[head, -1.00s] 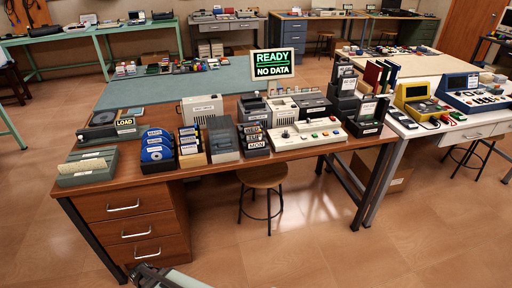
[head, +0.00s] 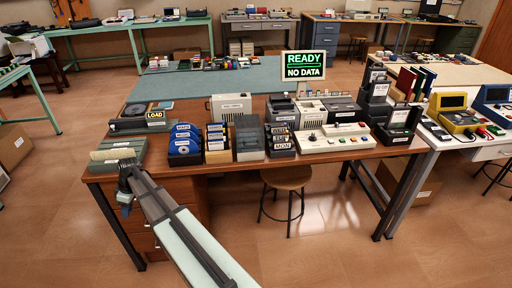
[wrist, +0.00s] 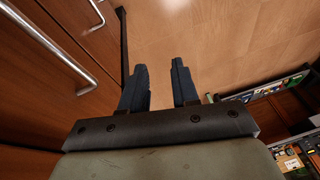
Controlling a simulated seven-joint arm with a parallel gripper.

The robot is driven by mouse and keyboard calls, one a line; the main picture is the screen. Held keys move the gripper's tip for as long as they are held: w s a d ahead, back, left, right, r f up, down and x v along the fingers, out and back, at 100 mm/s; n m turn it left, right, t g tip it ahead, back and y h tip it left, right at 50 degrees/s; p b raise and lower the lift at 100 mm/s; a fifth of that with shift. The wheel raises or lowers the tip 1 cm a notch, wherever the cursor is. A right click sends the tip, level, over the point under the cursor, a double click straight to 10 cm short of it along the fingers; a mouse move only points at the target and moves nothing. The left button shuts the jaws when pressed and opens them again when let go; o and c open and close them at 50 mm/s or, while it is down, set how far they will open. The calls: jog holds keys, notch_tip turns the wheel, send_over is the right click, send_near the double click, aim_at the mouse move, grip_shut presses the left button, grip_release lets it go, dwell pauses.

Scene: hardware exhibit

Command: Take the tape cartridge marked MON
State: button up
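The cartridge marked MON (head: 283,146) is the lowest, front one in a dark stepped rack of several labelled cartridges, near the middle of the wooden desk (head: 330,154). Its white label faces the front. My gripper (head: 124,168) is at the desk's front left corner, well to the left of the MON cartridge. In the wrist view my gripper (wrist: 160,80) is open, with two dark fingers apart and nothing between them. The MON cartridge cannot be made out in the wrist view.
Blue reels (head: 184,144), a rack of labelled boxes (head: 216,143) and a grey-lidded box (head: 249,137) stand left of the cartridges. A cream console (head: 333,138) is at their right. A READY sign (head: 304,65) stands behind. A stool (head: 286,178) is below the desk front.

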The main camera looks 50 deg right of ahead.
jog(key=w+d+r+n+t, duration=0.1)
jog(key=w+d+r, duration=0.25)
jog(key=r, duration=0.45)
jog(key=w+d+r+n+t, duration=0.1)
jog(key=w+d+r, duration=0.25)
jog(key=r, duration=0.45)
jog(key=w+d+r+n+t, duration=0.15)
jog(key=d+r, duration=0.25)
jog(key=r, duration=0.5)
jog(key=s+d+g+h, duration=0.1)
jog(key=s+d, duration=0.7)
jog(key=d, duration=0.4)
jog(key=s+d+r+g+h, duration=0.1)
jog(key=s+d, duration=0.8)
jog(key=d, duration=0.3)
jog(key=s+d+r+m+g+h, duration=0.1)
jog(key=s+d, duration=0.8)
jog(key=d, duration=0.3)
jog(key=shift+d+r, duration=0.25)
jog(key=shift+d, duration=0.1)
jog(key=r+g, duration=0.1)
jog(key=g, duration=0.1)
send_over(282, 147)
jog(key=w, duration=0.1)
jog(key=shift+m, duration=0.45)
jog(key=shift+s+d+f, duration=0.1)
jog(key=shift+d+f, duration=0.05)
jog(key=shift+f, duration=6.75)
grip_shut()
